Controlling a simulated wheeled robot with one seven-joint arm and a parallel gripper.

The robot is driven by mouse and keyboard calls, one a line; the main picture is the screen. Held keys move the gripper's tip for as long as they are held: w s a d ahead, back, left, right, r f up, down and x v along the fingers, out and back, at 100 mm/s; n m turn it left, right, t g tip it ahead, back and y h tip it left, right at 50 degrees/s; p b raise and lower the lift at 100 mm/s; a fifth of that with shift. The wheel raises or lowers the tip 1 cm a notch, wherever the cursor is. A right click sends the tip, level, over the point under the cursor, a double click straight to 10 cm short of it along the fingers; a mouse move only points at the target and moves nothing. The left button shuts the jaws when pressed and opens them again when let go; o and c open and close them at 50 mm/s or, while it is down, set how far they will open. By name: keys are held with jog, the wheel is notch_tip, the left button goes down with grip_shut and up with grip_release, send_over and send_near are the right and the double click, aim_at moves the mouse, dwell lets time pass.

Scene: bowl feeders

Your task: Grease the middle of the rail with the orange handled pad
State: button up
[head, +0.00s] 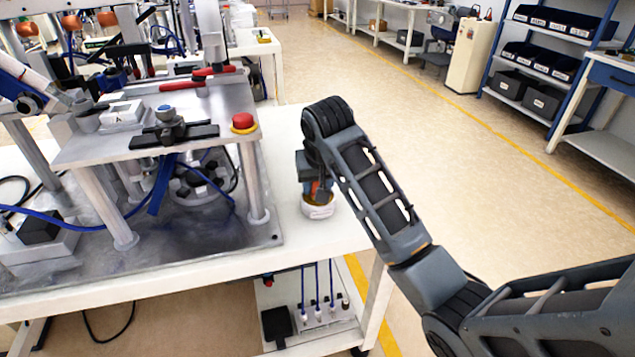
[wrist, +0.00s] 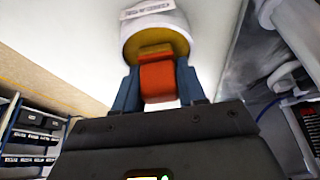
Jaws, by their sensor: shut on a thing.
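My gripper (head: 312,184) is low over the white table, shut on the orange handle (wrist: 157,82) of the pad. In the wrist view its two blue fingers press on either side of the handle. The handle points into a white round tub (head: 318,208) with a label, also in the wrist view (wrist: 145,16). Yellow-brown material (wrist: 150,42) shows inside the tub's rim around the handle's end. I cannot tell pad from grease there. A dark strip with a blue-topped block, possibly the rail (head: 200,131), lies on the raised metal plate at the left.
The raised plate (head: 85,152) stands on posts left of my gripper, with a red button (head: 243,121) at its near right corner. Blue hoses and a round mechanism sit beneath it. The white table (head: 285,150) is bare around the tub.

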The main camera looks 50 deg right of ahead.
jog(key=shift+f, duration=0.15)
notch_tip(320, 180, up, 7)
jog(key=p, duration=0.8)
dwell(0.5)
dwell(0.7)
